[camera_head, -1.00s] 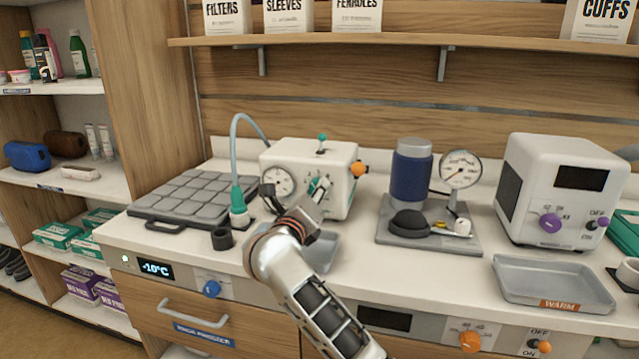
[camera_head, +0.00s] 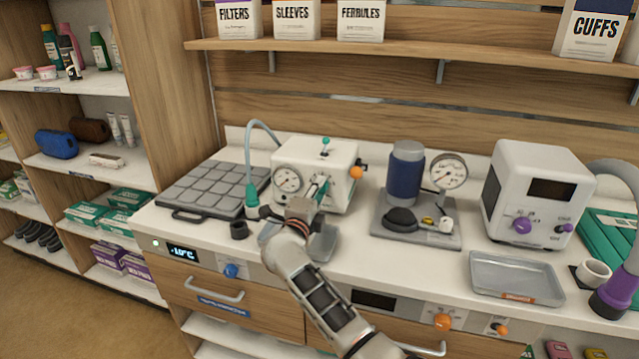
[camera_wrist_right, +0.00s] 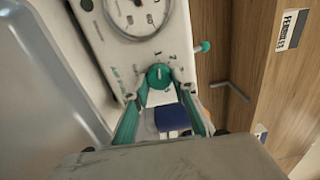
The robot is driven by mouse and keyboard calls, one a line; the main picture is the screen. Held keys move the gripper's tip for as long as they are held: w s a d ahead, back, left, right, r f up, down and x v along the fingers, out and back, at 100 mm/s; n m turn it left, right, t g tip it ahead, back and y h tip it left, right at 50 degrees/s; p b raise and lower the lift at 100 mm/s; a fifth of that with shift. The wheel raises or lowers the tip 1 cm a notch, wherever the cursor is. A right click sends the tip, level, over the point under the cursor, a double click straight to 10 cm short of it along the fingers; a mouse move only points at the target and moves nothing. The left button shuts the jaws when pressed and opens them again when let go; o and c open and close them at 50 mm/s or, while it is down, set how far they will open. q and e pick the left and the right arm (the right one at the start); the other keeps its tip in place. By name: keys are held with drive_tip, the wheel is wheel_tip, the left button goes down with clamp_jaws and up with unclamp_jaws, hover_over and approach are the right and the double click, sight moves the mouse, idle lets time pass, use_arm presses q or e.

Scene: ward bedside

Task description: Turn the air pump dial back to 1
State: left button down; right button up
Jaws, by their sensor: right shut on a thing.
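The air pump is a white box (camera_head: 340,160) with a round gauge (camera_head: 288,180), a teal toggle on top and an orange knob on its right side. My right gripper (camera_head: 318,190) is at its front face and hides the dial in the head view. In the right wrist view the teal dial (camera_wrist_right: 158,76) sits below the gauge (camera_wrist_right: 138,14), with small marks around it. The teal fingers of the right gripper (camera_wrist_right: 160,88) are shut on the dial, one on each side. The dial's exact setting is too small to read. My left gripper is not in view.
A grey tray (camera_head: 322,242) lies partly under my right arm. A gauge stand (camera_head: 450,232) and a white purple-knobbed device (camera_head: 520,155) stand to the right.

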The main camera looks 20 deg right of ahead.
drive_tip(key=shift+f, duration=0.1)
idle(0.3)
drive_tip(key=o, duration=1.1)
drive_tip(key=shift+s+a, duration=0.1)
